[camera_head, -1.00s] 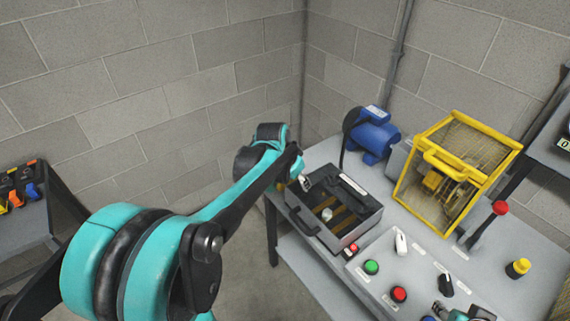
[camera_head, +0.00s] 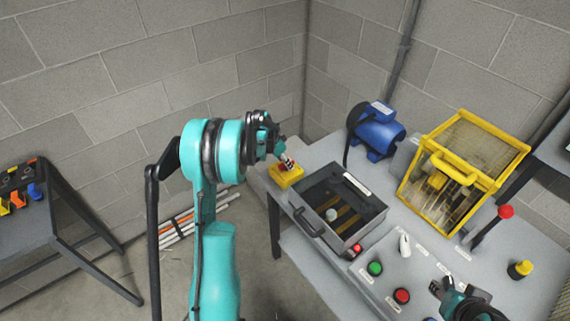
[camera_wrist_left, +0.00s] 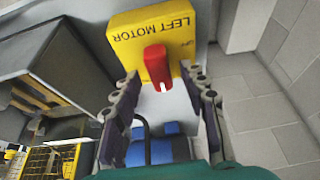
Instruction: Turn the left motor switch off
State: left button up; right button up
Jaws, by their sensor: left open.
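The left motor switch is a yellow box (camera_head: 287,177) at the left back corner of the bench in the head view. In the left wrist view its yellow plate (camera_wrist_left: 133,45) reads LEFT MOTOR, upside down, and carries a red knob (camera_wrist_left: 157,65). The knob's handle lies nearly along the picture's vertical, with a white mark at its lower end. My left gripper (camera_head: 284,160) is just above the box. In the wrist view its open fingers (camera_wrist_left: 165,92) stand either side of the knob's lower end, apart from it. My right gripper (camera_head: 440,287) is over the panel at lower right.
An open-topped grey box (camera_head: 372,222) stands beside the switch. A blue motor (camera_head: 375,132) and a yellow cage (camera_head: 465,205) stand behind. The panel carries a green button (camera_head: 375,268), a red button (camera_head: 402,296) and a white selector (camera_head: 404,245).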

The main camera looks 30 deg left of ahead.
pick_arm(q)
jog(key=shift+w+f, duration=0.2)
jog(key=shift+f, duration=0.3)
grip_shut()
jog(key=shift+d, duration=0.1)
